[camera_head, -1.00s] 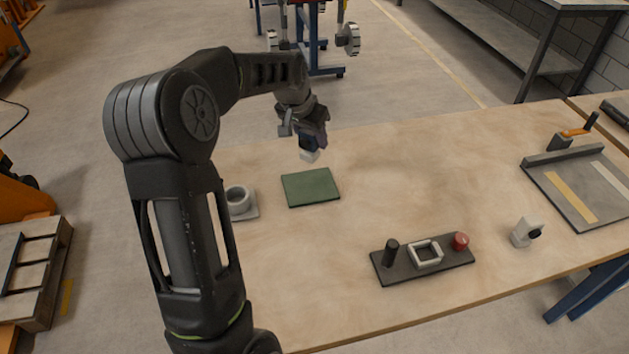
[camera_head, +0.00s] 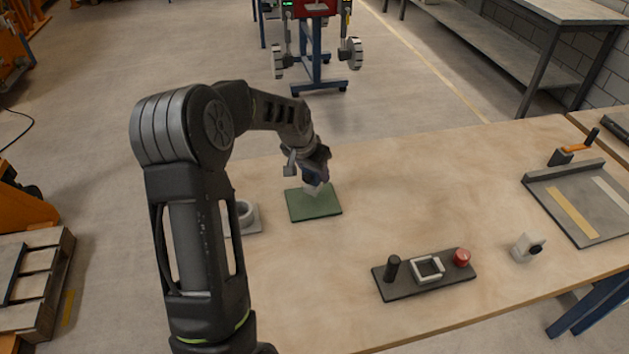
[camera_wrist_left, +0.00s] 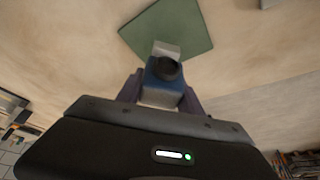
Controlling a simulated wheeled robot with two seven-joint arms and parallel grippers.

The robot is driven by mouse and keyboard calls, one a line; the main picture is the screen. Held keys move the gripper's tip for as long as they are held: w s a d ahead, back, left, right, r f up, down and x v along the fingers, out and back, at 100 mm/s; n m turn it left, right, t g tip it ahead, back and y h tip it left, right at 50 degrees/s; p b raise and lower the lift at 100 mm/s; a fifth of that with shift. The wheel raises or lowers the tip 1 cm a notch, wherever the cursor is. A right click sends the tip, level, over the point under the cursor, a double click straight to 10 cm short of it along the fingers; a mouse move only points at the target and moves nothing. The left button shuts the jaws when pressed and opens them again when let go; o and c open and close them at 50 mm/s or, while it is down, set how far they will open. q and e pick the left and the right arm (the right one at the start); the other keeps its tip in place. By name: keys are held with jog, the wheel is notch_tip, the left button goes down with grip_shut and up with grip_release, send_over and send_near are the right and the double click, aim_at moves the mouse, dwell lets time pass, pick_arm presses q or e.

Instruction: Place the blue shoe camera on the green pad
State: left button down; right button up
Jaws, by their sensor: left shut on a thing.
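The green pad (camera_head: 314,207) lies flat on the wooden table, left of its middle. My left gripper (camera_head: 318,176) is at the pad's far edge in the head view, shut on the blue shoe camera. In the left wrist view the blue shoe camera (camera_wrist_left: 158,88), with a dark round lens and a pale block (camera_wrist_left: 167,49) at its end, sits between the fingers (camera_wrist_left: 160,97). The pad (camera_wrist_left: 188,27) shows just beyond it. In the head view the fingers mostly hide the camera; its pale part shows over the pad. I cannot tell whether it touches the pad. My right gripper is not in view.
A grey ring fixture (camera_head: 246,214) stands left of the pad, partly behind my arm. A dark plate (camera_head: 424,276) with a black post, white square frame and red knob lies nearer. A white camera-like object (camera_head: 527,248) and grey tray (camera_head: 580,200) are at right. The middle is clear.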

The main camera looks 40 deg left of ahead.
aim_at(314, 182)
pick_arm(q)
notch_tip(314, 182, down, 3)
jog(key=shift+p, duration=0.4)
jog(key=shift+f, duration=0.3)
jog(key=shift+f, duration=0.2)
jog(key=c, duration=0.8)
grip_release()
jog(key=shift+o, duration=0.2)
